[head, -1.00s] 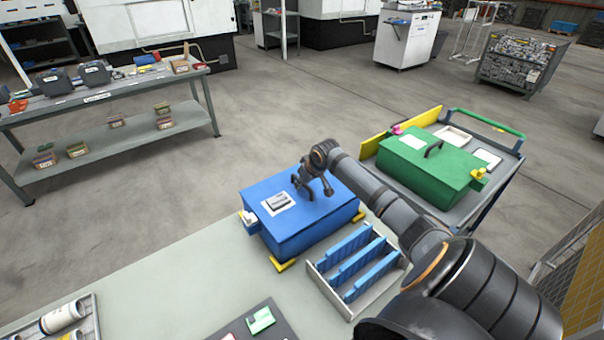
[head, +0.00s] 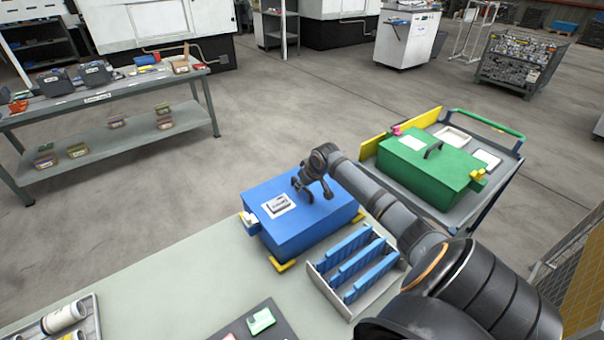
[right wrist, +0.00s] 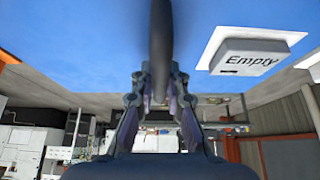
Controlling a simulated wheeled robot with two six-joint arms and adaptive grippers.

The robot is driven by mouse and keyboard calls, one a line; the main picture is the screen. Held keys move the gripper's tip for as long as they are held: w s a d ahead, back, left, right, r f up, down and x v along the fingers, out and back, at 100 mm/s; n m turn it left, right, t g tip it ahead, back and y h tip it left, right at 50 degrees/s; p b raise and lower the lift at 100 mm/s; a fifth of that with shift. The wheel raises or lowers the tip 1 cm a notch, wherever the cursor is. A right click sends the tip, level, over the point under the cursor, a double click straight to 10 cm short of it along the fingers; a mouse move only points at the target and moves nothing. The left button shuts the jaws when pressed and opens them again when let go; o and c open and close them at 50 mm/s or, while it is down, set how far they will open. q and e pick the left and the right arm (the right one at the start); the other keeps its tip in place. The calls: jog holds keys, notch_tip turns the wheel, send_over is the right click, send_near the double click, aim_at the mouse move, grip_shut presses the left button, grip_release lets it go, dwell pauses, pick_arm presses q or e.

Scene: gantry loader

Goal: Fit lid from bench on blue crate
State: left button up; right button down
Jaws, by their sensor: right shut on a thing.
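The blue crate (head: 290,241) stands on the pale bench between yellow corner pieces, with the blue lid (head: 322,205) on top. The lid lies flat and lined up with the crate; I cannot tell whether its rim is fully seated. A label reading "Empty" (right wrist: 252,58) is on the lid. My right gripper (head: 313,195) is above the lid, its fingers shut on the lid's dark handle (right wrist: 161,45). My left gripper is not in view.
A grey tray with blue dividers (head: 318,284) stands right of the crate. A green lidded crate (head: 430,168) sits on a cart behind my right arm. A tray of white cylinders (head: 58,318) is at the bench's lower left. The bench (head: 170,290) left of the crate is clear.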

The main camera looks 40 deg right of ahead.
jog(key=shift+f, duration=0.4)
jog(key=c, duration=1.3)
grip_release()
jog(key=shift+s, duration=0.1)
jog(key=v, duration=0.6)
jog(key=shift+s+d+r, duration=0.1)
jog(key=shift+s+r, duration=0.05)
jog(key=shift+r, duration=0.15)
jog(key=shift+s+r, duration=0.15)
jog(key=shift+r, duration=0.2)
